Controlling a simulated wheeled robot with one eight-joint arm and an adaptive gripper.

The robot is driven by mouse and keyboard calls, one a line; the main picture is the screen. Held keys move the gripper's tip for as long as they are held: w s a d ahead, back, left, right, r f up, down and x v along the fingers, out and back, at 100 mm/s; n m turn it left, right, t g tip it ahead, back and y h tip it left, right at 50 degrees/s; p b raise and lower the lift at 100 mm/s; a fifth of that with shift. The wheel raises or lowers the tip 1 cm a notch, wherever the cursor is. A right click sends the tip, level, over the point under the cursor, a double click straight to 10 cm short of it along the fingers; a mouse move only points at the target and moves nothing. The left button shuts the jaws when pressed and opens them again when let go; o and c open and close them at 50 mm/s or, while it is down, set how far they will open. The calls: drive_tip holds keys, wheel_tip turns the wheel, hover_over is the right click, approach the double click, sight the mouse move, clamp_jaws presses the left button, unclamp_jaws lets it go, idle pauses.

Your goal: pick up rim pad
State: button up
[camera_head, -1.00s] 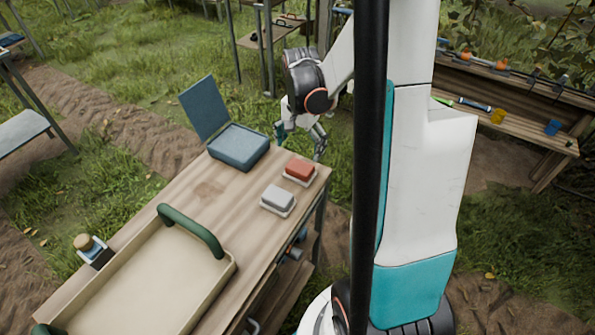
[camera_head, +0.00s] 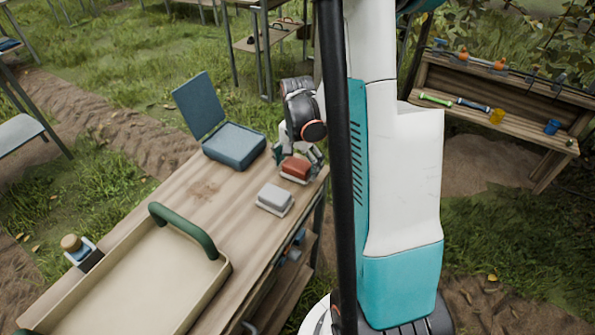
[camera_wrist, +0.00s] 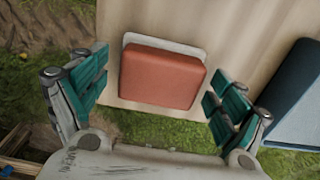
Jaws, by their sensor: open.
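A red pad (camera_head: 295,167) sits on a thin white base near the far right corner of the wooden table (camera_head: 205,190). A grey pad (camera_head: 274,195) on a similar white base lies nearer. The frames do not show which one is called the rim pad. My gripper (camera_head: 299,152) is open beside and above the red pad, partly hiding it in the head view. In the wrist view, the red pad (camera_wrist: 160,80) lies between the spread teal fingers (camera_wrist: 160,97), with a gap on both sides. Nothing is held.
An open blue case (camera_head: 234,146) stands left of the red pad, its lid raised; its side shows near the right finger in the wrist view (camera_wrist: 290,100). A small bottle (camera_head: 72,245) stands at the left edge.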

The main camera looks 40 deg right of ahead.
sight(297, 164)
drive_tip(key=c, duration=1.2)
drive_tip(key=shift+o, duration=0.2)
drive_tip(key=shift+r, duration=0.15)
wheel_tip(297, 164, up, 20)
drive_tip(key=p, duration=0.6)
drive_tip(key=shift+p, duration=0.3)
